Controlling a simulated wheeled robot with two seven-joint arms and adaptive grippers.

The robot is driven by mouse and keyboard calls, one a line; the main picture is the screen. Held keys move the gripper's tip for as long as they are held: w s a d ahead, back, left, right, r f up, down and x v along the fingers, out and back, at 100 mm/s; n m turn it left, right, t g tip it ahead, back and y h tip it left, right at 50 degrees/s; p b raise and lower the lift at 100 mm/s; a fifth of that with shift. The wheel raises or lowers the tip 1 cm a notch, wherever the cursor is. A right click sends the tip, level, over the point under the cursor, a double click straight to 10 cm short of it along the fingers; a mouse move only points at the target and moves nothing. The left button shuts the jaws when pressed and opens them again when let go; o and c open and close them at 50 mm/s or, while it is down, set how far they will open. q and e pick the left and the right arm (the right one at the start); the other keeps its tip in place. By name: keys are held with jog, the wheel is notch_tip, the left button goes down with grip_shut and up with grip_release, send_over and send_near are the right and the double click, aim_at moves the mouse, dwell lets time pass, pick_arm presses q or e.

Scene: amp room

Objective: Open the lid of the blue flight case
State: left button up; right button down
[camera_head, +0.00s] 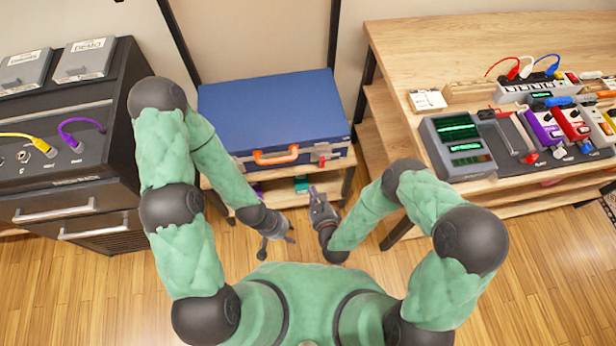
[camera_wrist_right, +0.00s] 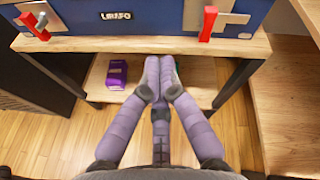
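The blue flight case (camera_head: 270,105) sits on a wooden shelf unit with its lid down. An orange handle (camera_head: 276,156) is on its front. A red latch (camera_head: 322,157) shows right of the handle. In the right wrist view, a tilted red latch (camera_wrist_right: 34,26) is at the left and an upright red latch (camera_wrist_right: 208,23) at the right. My right gripper (camera_head: 317,193) is below and in front of the case's right part; its fingers meet, empty, in the right wrist view (camera_wrist_right: 158,72). My left gripper (camera_head: 279,246) is lower, apart from the case, with its fingers spread and empty.
The shelf unit (camera_wrist_right: 250,48) holds a purple box (camera_wrist_right: 117,75) on its lower shelf. A black rack (camera_head: 75,145) stands at the left. A wooden desk (camera_head: 420,50) with pedals and a grey device (camera_head: 455,150) stands at the right. Space above the case lid is clear.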

jog(key=w+a+r+m+b, duration=0.1)
jog(key=w+a+b, duration=0.3)
jog(key=w, duration=0.5)
jog(key=shift+a+r+m+t+b, duration=0.2)
jog(key=shift+a+m+t+b, duration=0.2)
jog(key=shift+a, duration=0.25)
